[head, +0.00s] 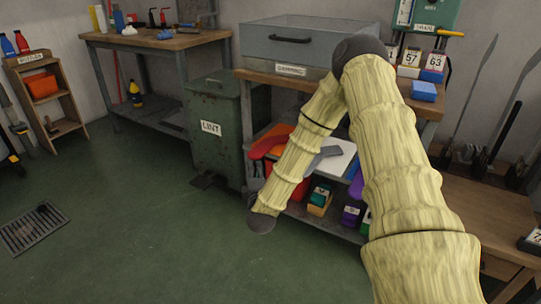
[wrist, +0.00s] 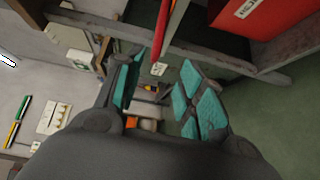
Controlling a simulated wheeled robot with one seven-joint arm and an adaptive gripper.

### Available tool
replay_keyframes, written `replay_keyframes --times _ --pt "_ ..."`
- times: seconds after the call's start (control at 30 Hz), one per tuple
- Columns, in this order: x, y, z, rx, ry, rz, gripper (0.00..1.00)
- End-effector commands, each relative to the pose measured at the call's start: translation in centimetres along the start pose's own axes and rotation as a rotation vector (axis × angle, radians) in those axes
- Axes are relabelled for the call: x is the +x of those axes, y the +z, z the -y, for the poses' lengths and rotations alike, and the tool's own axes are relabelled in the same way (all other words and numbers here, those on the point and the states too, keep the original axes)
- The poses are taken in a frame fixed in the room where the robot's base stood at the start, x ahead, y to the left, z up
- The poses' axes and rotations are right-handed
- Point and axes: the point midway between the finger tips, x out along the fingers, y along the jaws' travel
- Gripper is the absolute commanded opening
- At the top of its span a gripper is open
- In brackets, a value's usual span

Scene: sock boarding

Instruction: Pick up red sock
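A red, sock-like shape (head: 264,148) lies at the left end of the shelf under the workbench in the head view, partly hidden behind my forearm. My arm crosses in front of that shelf, and its dark lower end hangs low before it. My gripper's fingers cannot be made out in the head view. In the wrist view my gripper (wrist: 160,72) shows two teal-padded fingers spread apart, with nothing held between them. A narrow red strip (wrist: 174,32) shows beyond the fingertips; I cannot tell whether it is the sock.
A green LINT bin (head: 211,130) stands left of the workbench (head: 252,76). A grey flat shape (head: 324,157) and small colored boxes (head: 320,197) are on its shelves. A red labeled box (wrist: 272,32) is at the wrist view's upper right. The green floor at left is clear around a drain (head: 34,228).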

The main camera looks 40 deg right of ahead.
Motion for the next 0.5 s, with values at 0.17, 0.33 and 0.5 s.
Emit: replay_keyframes --times 0.17,0.33,0.5 --pt "1.1 0.6 -0.1 -0.024 0.026 0.021 0.39" --pt "3.4 0.7 -0.1 -0.025 0.027 0.023 0.39" --pt "5.4 0.7 -0.2 -0.025 0.025 0.02 0.39"
